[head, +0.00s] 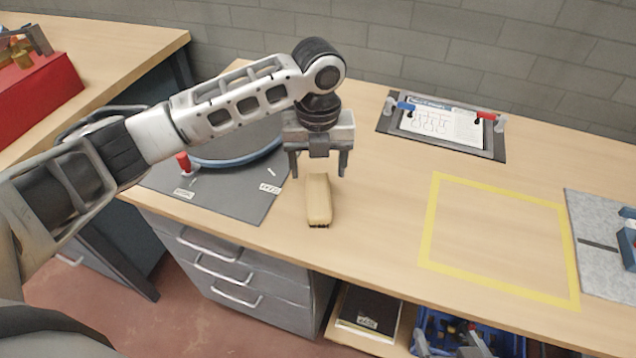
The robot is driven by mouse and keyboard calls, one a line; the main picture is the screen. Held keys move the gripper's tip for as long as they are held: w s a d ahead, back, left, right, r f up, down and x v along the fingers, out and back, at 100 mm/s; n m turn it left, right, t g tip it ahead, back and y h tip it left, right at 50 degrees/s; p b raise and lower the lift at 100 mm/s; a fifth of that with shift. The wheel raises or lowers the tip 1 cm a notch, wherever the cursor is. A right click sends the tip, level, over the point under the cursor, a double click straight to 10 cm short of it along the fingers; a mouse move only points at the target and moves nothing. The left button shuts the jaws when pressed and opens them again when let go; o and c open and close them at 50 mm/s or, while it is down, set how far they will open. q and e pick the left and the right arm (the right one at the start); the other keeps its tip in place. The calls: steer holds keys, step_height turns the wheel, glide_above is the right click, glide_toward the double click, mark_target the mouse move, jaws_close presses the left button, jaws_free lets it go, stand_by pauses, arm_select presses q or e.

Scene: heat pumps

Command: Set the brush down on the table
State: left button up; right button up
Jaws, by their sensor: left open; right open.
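The brush (318,203) has a pale wooden body with a dark lower edge. It is on the wooden table (375,225) near the front edge, right of the dark mat. My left gripper (318,173) points down just above and behind the brush. Its two fingers are spread apart, and nothing is seen held between them. The brush's far end is close to the fingers; I cannot tell whether they touch. My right gripper is not in view.
A dark mat (225,205) with a blue hose and red-handled part lies left of the brush. A clipboard (445,125) lies at the back. A yellow taped square (500,238) on the right is empty. A grey pad (595,245) lies at the far right.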

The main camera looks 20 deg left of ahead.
mark_target(318, 192)
arm_select(q)
step_height(318, 192, up, 4)
steer(key=shift+f, duration=0.1)
stand_by(0.4)
